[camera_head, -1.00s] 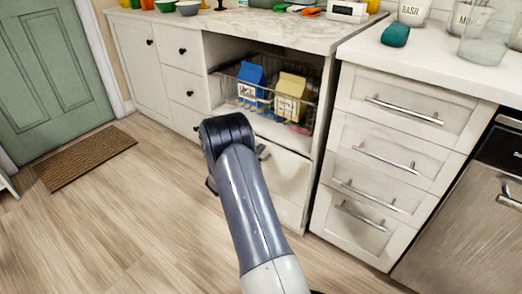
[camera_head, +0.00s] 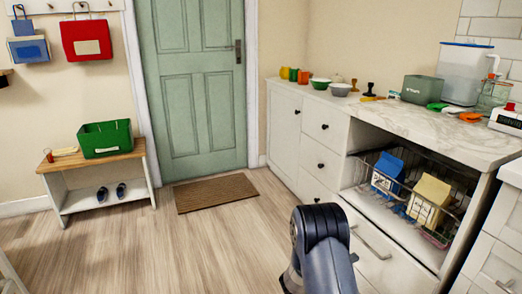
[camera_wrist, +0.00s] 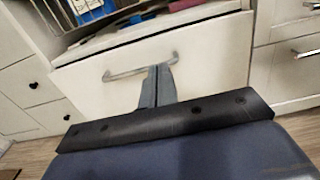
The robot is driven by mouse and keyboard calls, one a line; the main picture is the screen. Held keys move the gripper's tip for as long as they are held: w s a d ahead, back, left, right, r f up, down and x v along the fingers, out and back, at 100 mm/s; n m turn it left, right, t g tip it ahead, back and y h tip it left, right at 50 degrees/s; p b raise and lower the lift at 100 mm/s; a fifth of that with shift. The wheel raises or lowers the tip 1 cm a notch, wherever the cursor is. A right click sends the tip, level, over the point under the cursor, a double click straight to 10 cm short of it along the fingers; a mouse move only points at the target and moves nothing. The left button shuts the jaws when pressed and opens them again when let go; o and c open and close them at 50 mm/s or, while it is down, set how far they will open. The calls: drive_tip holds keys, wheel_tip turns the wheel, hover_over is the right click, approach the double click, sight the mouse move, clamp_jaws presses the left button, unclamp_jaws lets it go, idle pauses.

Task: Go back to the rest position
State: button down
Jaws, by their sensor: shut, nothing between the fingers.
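My gripper (camera_wrist: 157,86) shows in the wrist view with its two fingers together and nothing between them. It points toward a white drawer front (camera_wrist: 205,70) with a silver handle (camera_wrist: 140,68). The fingertips overlap the handle in the picture; I cannot tell how far apart they are. In the head view my dark arm is at the bottom, right of centre, and hides the gripper.
A wire basket (camera_head: 450,206) with a blue carton (camera_head: 386,173) and a yellow carton (camera_head: 428,200) sits in the open shelf. The marble counter (camera_head: 420,128) carries several items. A bench (camera_head: 95,165) holds a green crate (camera_head: 105,139).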

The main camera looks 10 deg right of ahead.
sight(388, 242)
drive_tip(key=shift+d, duration=0.15)
drive_tip(key=b+x, duration=0.2)
drive_tip(key=x, duration=1.1)
drive_tip(key=shift+w+d+b, duration=0.1)
drive_tip(key=shift+d+b, duration=0.15)
drive_tip(key=shift+b, duration=0.1)
drive_tip(key=shift+a+f, duration=0.1)
drive_tip(key=shift+a, duration=0.05)
